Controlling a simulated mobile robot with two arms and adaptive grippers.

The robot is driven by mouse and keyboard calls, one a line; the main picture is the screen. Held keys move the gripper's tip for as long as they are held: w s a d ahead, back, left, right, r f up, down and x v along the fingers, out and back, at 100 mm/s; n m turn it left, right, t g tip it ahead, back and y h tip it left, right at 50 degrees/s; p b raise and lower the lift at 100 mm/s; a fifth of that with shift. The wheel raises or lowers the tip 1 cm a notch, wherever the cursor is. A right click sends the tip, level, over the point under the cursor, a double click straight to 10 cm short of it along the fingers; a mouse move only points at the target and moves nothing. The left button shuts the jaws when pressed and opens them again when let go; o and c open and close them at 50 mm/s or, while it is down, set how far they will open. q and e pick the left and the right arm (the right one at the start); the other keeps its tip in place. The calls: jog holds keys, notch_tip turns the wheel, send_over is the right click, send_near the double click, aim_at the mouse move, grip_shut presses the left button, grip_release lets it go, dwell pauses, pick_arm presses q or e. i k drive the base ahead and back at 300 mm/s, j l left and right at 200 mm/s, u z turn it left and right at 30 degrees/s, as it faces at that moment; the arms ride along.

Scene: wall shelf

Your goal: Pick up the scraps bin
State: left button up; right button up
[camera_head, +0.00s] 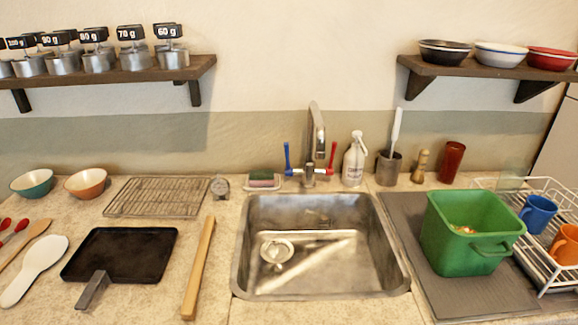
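The scraps bin appears to be the green square tub (461,257) with a handle on its front side. It stands upright on the grey drying mat (405,240) to the right of the sink. Some small orange and pale scraps (464,230) show inside it; the rest of its inside is hidden by its walls. Neither of my grippers is in view.
A white wire dish rack (545,275) with a blue mug (538,213) and an orange mug (565,244) stands close to the bin's right. The steel sink (320,270) lies to its left. A red tumbler (452,161) and pepper mill (420,166) stand behind it.

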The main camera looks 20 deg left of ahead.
aim_at(465, 232)
jog(key=k+j+u, duration=0.1)
jog(key=j, duration=0.4)
jog(key=k+j+u, duration=0.1)
jog(key=j, duration=0.4)
jog(key=k+j+u, duration=0.1)
jog(key=j, duration=0.4)
